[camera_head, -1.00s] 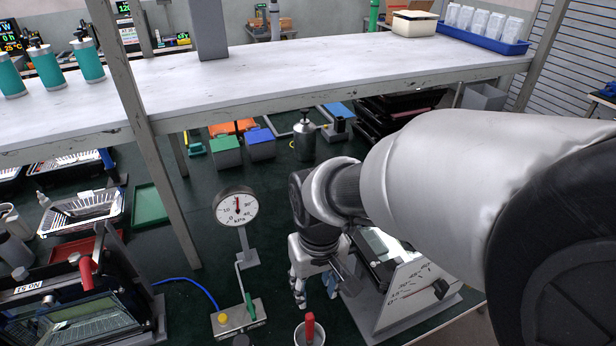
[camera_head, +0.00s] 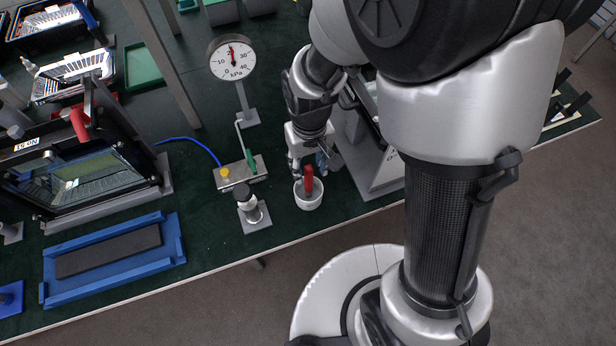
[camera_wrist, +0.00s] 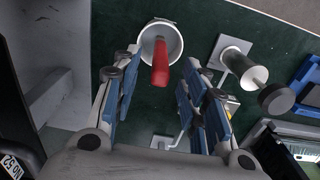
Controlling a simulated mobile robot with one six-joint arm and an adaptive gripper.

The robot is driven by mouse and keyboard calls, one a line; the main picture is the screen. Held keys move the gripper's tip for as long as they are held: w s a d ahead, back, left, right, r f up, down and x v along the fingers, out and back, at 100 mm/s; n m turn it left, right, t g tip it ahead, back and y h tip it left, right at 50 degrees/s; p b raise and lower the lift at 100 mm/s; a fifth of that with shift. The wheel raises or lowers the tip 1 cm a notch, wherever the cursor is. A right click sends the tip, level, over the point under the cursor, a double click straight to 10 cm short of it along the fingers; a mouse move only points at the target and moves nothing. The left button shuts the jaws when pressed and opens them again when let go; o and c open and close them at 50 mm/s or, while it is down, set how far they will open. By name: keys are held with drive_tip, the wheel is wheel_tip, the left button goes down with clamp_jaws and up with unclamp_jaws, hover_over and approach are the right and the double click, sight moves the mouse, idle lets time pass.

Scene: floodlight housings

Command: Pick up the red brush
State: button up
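The red brush (camera_head: 309,180) stands in a small white cup (camera_head: 308,202) near the table's front edge, its red handle sticking up. In the wrist view the red handle (camera_wrist: 160,66) shows in the upper middle, inside the cup's rim (camera_wrist: 178,45). My gripper (camera_head: 309,164) is just behind and above the cup in the head view. In the wrist view its blue-padded fingers (camera_wrist: 158,95) are spread wide apart, with the handle's end near the gap between them. Nothing is held. The brush's lower part is hidden in the cup.
A pressure gauge on a stand (camera_head: 232,60) and its valve base (camera_head: 240,172) are left of the gripper. A small cylindrical device (camera_head: 250,204) stands left of the cup. A grey angled housing (camera_head: 368,150) is close on the right. A blue tray (camera_head: 170,238) lies front left.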

sight(309, 176)
wheel_tip(309, 176, down, 5)
drive_tip(key=b, duration=0.2)
drive_tip(key=shift+w+f+b, duration=0.1)
drive_tip(key=shift+f+b, duration=0.1)
drive_tip(key=shift+b, duration=0.1)
drive_tip(key=shift+r, duration=0.1)
drive_tip(key=shift+c, duration=0.6)
clamp_jaws()
